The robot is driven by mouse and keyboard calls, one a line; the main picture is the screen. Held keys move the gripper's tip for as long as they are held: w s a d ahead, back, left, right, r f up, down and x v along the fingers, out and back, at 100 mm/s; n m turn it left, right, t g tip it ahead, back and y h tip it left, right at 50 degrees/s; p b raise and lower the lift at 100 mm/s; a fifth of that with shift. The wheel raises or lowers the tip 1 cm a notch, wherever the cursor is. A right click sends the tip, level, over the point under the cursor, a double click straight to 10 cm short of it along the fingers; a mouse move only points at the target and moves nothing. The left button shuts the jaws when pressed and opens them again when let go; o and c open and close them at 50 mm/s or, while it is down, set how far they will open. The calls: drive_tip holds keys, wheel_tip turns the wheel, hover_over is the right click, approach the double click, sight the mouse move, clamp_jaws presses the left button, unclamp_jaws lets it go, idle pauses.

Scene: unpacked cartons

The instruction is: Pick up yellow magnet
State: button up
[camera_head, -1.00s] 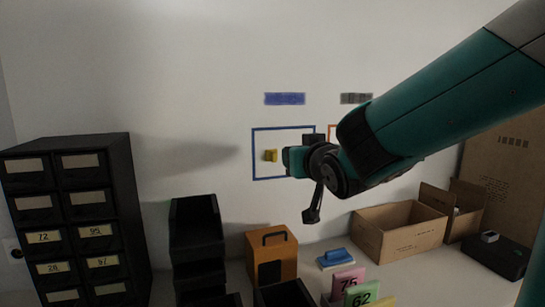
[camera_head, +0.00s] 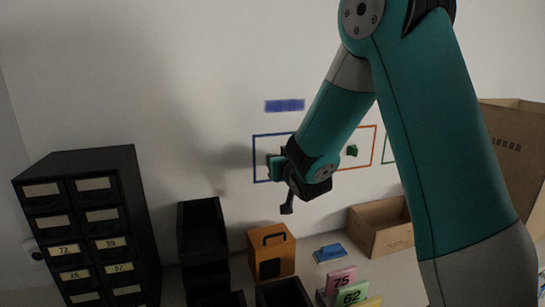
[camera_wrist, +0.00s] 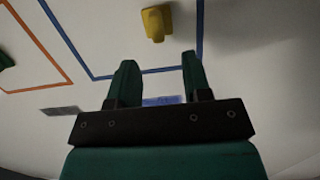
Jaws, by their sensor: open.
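The yellow magnet (camera_wrist: 155,23) is a small block on the white wall, inside a blue outlined frame (camera_wrist: 97,77), in the wrist view. My gripper (camera_wrist: 156,60) is open there, its two green fingers apart with nothing between them. The magnet lies beyond the fingertips, roughly in line with the gap. In the head view my gripper (camera_head: 276,165) is in front of the blue frame (camera_head: 255,150) and hides the yellow magnet.
A green magnet (camera_head: 352,151) is on the wall in the orange frame (camera_head: 375,140). Below are a black drawer cabinet (camera_head: 128,215), black bins (camera_head: 203,230), an orange box (camera_head: 270,252), a blue eraser-like block (camera_head: 329,252) and a cardboard carton (camera_head: 380,230).

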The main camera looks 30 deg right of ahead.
drive_tip(key=p+x, duration=0.3)
drive_tip(key=x, duration=0.2)
drive_tip(key=shift+s+f, duration=0.1)
drive_tip(key=shift+f, duration=0.05)
drive_tip(key=shift+c, duration=0.3)
clamp_jaws()
